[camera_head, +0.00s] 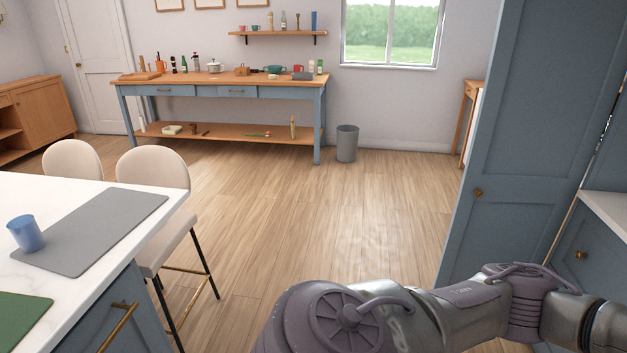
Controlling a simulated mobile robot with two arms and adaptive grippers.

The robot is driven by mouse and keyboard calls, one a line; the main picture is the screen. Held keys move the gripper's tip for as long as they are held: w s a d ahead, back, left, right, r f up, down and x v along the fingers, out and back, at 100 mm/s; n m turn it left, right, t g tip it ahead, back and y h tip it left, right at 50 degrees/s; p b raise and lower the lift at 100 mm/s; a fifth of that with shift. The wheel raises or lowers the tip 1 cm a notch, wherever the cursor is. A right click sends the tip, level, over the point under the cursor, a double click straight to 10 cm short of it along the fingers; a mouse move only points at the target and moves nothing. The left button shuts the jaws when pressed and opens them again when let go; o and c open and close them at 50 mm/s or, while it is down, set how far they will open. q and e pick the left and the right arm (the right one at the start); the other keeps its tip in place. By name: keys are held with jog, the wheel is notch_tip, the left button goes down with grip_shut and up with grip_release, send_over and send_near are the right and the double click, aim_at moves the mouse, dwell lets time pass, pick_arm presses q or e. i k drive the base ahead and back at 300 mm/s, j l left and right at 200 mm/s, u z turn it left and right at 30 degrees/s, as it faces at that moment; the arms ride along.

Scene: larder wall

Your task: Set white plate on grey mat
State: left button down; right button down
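The grey mat (108,225) lies flat on the white counter at the left of the head view. A blue cup (26,233) stands upright on the mat's left end, and the rest of the mat is bare. I see no white plate in this view. One of my arms crosses the lower right of the view, but its gripper is out of the frame. My other gripper is not in the frame either.
A green mat (20,318) lies on the counter (70,298) at lower left. Two cream chairs (156,170) stand along the counter's far side. A tall blue cabinet (520,140) is at right. A workbench (225,88) and grey bin (347,143) stand at the back. The middle floor is clear.

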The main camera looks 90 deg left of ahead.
aim_at(124, 216)
jog(key=u, duration=4.65)
jog(key=i+l+u, duration=0.2)
jog(key=l, duration=0.2)
jog(key=l+u, duration=0.2)
jog(key=l, duration=0.2)
jog(key=i+l+u, duration=0.2)
jog(key=l, duration=0.25)
jog(key=i+l, duration=0.1)
jog(key=l, duration=0.55)
jog(key=i+l, duration=0.1)
jog(key=l, duration=1.15)
jog(key=i+l, duration=0.15)
jog(key=i, duration=0.85)
